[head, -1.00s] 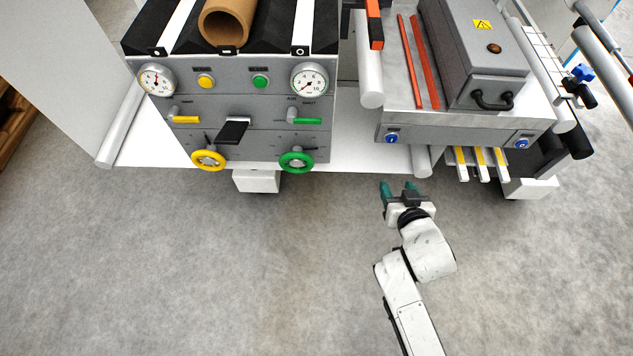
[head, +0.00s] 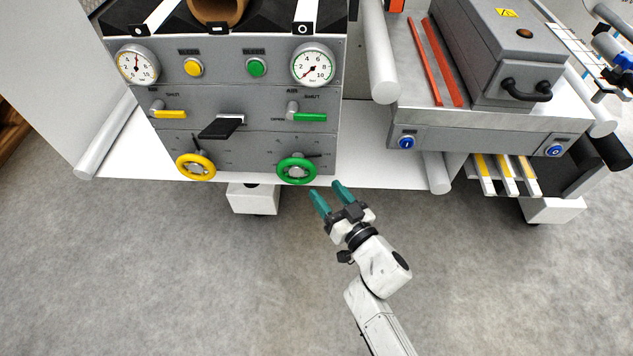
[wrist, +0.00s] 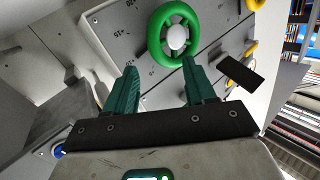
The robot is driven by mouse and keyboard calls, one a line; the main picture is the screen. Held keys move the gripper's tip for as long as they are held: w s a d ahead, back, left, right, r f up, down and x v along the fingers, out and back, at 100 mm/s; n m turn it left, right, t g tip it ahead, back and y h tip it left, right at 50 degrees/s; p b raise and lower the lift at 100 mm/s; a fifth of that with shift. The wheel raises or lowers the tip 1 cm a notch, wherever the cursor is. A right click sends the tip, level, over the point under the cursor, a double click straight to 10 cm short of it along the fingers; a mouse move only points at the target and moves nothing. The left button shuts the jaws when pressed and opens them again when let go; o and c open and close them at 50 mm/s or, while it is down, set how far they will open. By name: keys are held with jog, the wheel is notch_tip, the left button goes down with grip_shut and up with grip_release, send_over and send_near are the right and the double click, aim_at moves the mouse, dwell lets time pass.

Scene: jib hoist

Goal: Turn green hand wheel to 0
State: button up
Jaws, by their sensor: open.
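The green hand wheel (head: 297,170) sits low on the grey control panel, below the green-handled lever. It also shows at the top of the wrist view (wrist: 174,34), with a pale hub in its middle. Scale marks are printed on the panel around it, but I cannot read its setting. My gripper (head: 328,197) has two teal fingers, open and empty. In the head view it is just below and to the right of the wheel. In the wrist view the fingers (wrist: 157,78) point toward the wheel, apart from it as far as I can tell.
A yellow hand wheel (head: 195,167) is left of the green one. A black handle (head: 219,129) juts from the panel above and between them. A green lever (head: 309,117) and a gauge (head: 313,66) are above. A bench with a grey box (head: 500,50) stands right. The floor in front is clear.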

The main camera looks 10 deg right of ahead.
aim_at(313, 173)
jog(key=b+x, duration=0.1)
jog(key=x, duration=0.3)
jog(key=shift+w+f+b, duration=0.1)
jog(key=shift+f+b, duration=0.05)
jog(key=shift+b, duration=0.25)
jog(key=shift+w+a, duration=0.25)
jog(key=shift+w, duration=0.35)
jog(key=shift+c, duration=0.2)
grip_shut()
jog(key=shift+r+p, duration=0.45)
jog(key=shift+p, duration=0.3)
